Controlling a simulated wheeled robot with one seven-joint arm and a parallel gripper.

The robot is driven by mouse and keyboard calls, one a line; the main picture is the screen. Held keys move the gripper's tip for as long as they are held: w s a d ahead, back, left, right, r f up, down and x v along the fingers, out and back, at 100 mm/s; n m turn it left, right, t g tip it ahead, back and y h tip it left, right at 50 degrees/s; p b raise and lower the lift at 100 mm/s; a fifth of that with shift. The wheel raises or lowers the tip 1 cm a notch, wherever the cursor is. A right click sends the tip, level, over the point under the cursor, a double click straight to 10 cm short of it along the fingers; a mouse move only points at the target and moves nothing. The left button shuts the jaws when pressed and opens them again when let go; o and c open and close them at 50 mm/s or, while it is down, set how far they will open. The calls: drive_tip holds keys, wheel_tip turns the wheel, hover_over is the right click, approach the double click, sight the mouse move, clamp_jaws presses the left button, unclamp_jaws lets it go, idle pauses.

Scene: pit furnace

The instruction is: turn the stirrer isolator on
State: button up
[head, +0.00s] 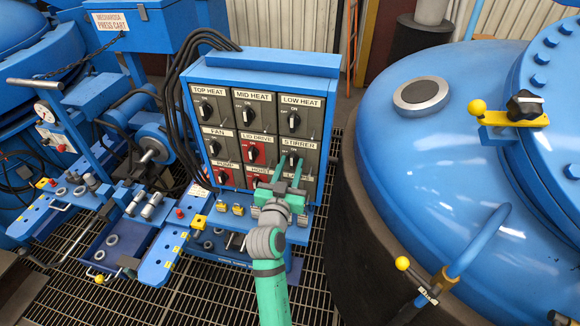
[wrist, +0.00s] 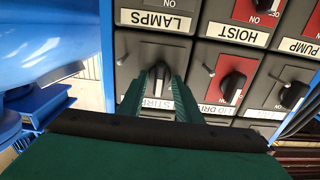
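The stirrer isolator is a dark rotary knob on a grey plate, on the right of the middle row of the switch panel (head: 333,92). Its "STIRRER" label (head: 300,143) shows in the head view. In the wrist view, which sees the panel upside down, the stirrer knob (wrist: 158,72) sits above its partly covered label. My gripper (head: 287,164) is at the panel, its two green fingers on either side of this knob. The fingers (wrist: 158,88) stand apart; I cannot tell whether they touch the knob. They partly hide it, so its setting is unclear.
A large blue furnace vessel (head: 430,140) stands close on the right. A blue bench with fittings (head: 165,250) is at left.

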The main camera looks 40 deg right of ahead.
drive_tip(key=v, duration=1)
drive_tip(key=shift+s+a, duration=0.25)
drive_tip(key=shift+a, duration=0.05)
drive_tip(key=shift+f, duration=0.1)
drive_tip(key=s+a+f+n+t+y, duration=0.2)
drive_tip(key=s+a+f+n+y, duration=0.25)
drive_tip(key=s+a+f, duration=0.35)
drive_tip(key=s+a+f+n+t+y, duration=0.25)
drive_tip(key=a+f+n+y, duration=0.35)
drive_tip(key=a, duration=0.5)
drive_tip(key=s+a+y, duration=0.1)
drive_tip(key=s+a, duration=0.4)
drive_tip(key=s, duration=0.5)
drive_tip(key=s+a+y, duration=0.2)
drive_tip(key=s+a, duration=0.3)
drive_tip(key=s, duration=0.5)
drive_tip(key=shift+a+r+g, duration=0.15)
drive_tip(key=shift+g, duration=0.3)
